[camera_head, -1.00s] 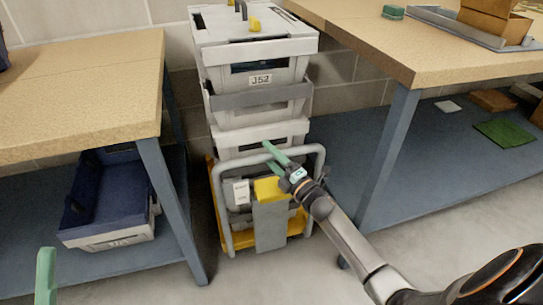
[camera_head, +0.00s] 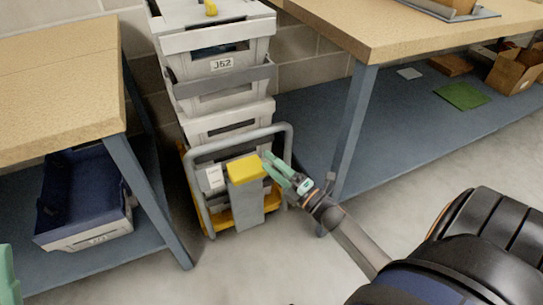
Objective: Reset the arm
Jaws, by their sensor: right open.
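My right arm reaches in from the lower right, and its green-fingered right gripper (camera_head: 267,163) is open with nothing visible between the fingers. Its tips point up and left, overlapping the right part of the grey cart handle and just right of the yellow block (camera_head: 245,168) in the picture. I cannot tell whether it touches the cart. Only a green piece of my left gripper (camera_head: 8,275) shows at the lower left edge; the rest is out of view.
Grey crates (camera_head: 219,63) stand stacked on a yellow-based cart (camera_head: 222,218) between two tan-topped benches (camera_head: 60,90) (camera_head: 400,35). A blue-lined crate (camera_head: 88,240) sits under the left bench. Cartons lie on the right bench's lower shelf (camera_head: 400,130). Open floor lies in front.

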